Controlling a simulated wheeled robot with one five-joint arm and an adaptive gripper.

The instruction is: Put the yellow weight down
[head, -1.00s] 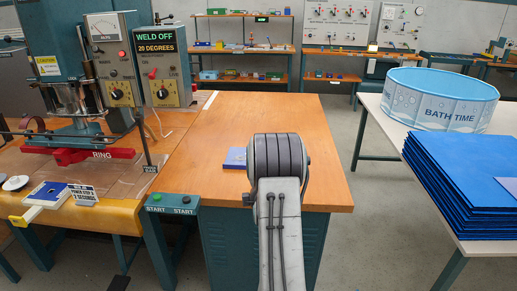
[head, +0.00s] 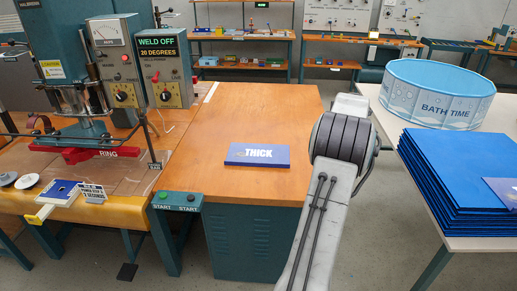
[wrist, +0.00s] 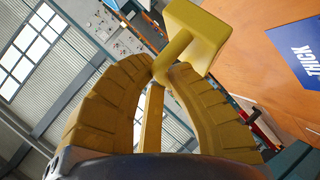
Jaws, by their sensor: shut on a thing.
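The yellow weight (wrist: 198,36) shows in the wrist view as a block with a rounded stem. My gripper (wrist: 168,74) has its two ridged yellow fingers closed on that stem, with the block beyond the fingertips. The wooden table top (wrist: 262,75) shows behind the weight in the wrist view; I cannot tell how far the weight is from it. In the head view my arm hides the gripper and the weight.
The wooden table (head: 235,115) bears a blue piece marked THICK (head: 257,155); the rest of its top looks clear. The welding machine (head: 80,90) stands left. At right a white table (head: 385,115) holds blue sheets (head: 455,165) and a BATH TIME pool (head: 440,95).

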